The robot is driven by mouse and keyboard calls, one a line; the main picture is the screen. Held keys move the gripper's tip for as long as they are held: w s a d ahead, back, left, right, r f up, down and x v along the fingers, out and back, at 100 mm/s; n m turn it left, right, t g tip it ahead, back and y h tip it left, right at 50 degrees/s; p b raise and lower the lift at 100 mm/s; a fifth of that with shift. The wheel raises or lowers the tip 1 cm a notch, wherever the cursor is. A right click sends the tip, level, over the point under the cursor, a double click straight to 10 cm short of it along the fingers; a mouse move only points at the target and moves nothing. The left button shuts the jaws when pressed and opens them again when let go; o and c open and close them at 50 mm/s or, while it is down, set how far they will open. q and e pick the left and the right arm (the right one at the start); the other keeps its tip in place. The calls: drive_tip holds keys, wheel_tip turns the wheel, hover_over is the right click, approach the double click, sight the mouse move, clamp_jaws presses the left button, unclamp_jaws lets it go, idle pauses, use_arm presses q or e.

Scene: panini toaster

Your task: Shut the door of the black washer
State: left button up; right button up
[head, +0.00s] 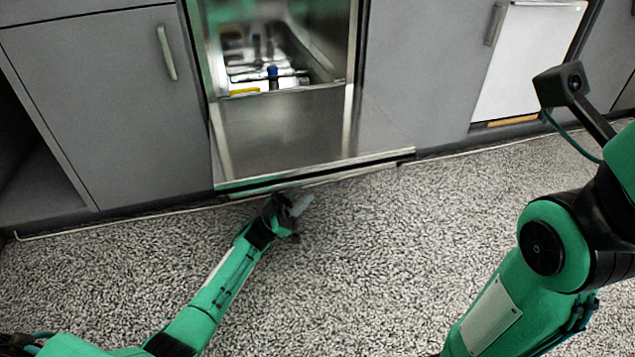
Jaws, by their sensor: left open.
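The washer (290,128) stands open in the grey cabinet row, at the upper middle of the head view. Its steel interior shows a rack with a blue item (272,72) and a yellow item. Its door (315,174) appears lowered toward the floor; the dark outer edge runs across the front, reaching right past the opening. My left gripper (290,212) is open and empty, low over the floor just in front of the door's edge. I cannot tell whether it touches the door. My right arm is at the right; its gripper is out of view.
Grey cabinets with handles (166,52) flank the washer. A white panel (525,62) is at the upper right. An open dark recess is at the far left. The speckled floor (390,250) between my arms is clear.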

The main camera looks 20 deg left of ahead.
use_arm(q)
drive_tip(key=b+x, duration=0.1)
drive_tip(key=x, duration=0.4)
drive_tip(key=shift+w+d+r+b, duration=0.1)
drive_tip(key=shift+d+r+b, duration=0.05)
drive_tip(key=shift+r+b, duration=0.2)
clamp_jaws()
